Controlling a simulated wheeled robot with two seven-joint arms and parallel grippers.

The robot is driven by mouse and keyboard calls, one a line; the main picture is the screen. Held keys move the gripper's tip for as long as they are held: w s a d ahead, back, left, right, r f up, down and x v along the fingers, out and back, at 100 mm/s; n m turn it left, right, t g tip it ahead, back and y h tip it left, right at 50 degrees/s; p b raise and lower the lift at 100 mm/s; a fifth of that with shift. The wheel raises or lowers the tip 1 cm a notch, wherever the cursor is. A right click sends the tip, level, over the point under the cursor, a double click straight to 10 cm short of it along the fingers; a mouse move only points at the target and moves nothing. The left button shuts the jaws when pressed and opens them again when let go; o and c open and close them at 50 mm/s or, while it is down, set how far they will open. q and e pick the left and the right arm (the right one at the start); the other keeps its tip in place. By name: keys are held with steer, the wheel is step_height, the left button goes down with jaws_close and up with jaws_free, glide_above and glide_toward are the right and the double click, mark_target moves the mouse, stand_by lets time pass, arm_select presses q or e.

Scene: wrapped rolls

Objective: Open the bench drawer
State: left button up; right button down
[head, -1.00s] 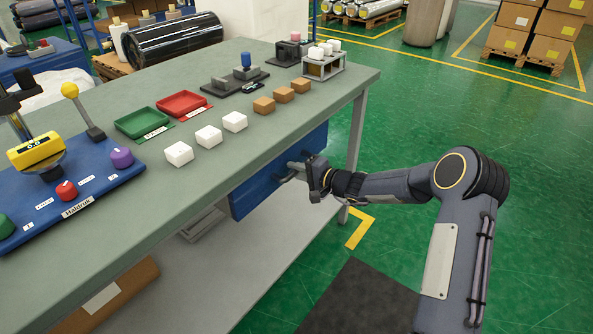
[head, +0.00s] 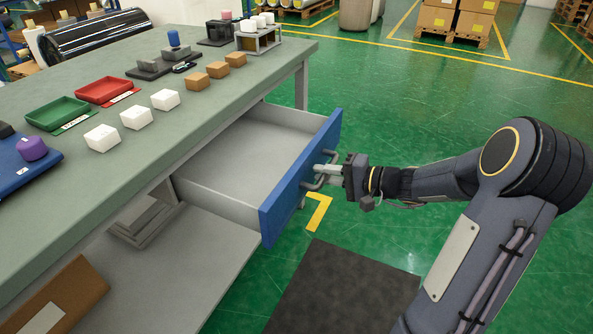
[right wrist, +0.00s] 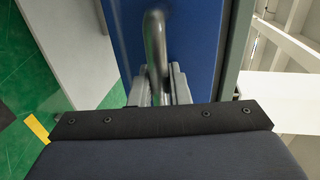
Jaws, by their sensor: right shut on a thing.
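The bench drawer (head: 238,160) is pulled well out from under the green-grey bench top (head: 215,98). Its inside is grey and looks empty, and its front (head: 300,180) is blue. A grey bar handle (head: 312,184) is fixed to the blue front, and it also shows in the right wrist view (right wrist: 155,45). My right gripper (head: 325,172) is shut on the handle, coming from the right. In the right wrist view its fingers (right wrist: 160,88) are around the bar, partly hidden by the gripper body. My left gripper is not in view.
White blocks (head: 136,116), brown blocks (head: 215,75), a green tray (head: 58,113) and a red tray (head: 108,90) sit on the bench top. A lower shelf (head: 165,270) holds a cardboard box (head: 60,298). The green floor right of the drawer is clear around a dark mat (head: 345,290).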

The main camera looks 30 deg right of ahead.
steer(key=shift+f+v, duration=0.2)
steer(key=shift+v, duration=0.85)
steer(key=shift+f+v, duration=0.25)
steer(key=shift+v, duration=0.8)
steer(key=shift+s, duration=0.1)
steer(key=c, duration=1.4)
jaws_free()
steer(key=shift+c, duration=0.2)
steer(key=shift+d, duration=0.1)
steer(key=v, duration=0.7)
steer(key=shift+s+d+p, duration=0.15)
steer(key=shift+s+p, duration=0.15)
steer(key=shift+p, duration=0.15)
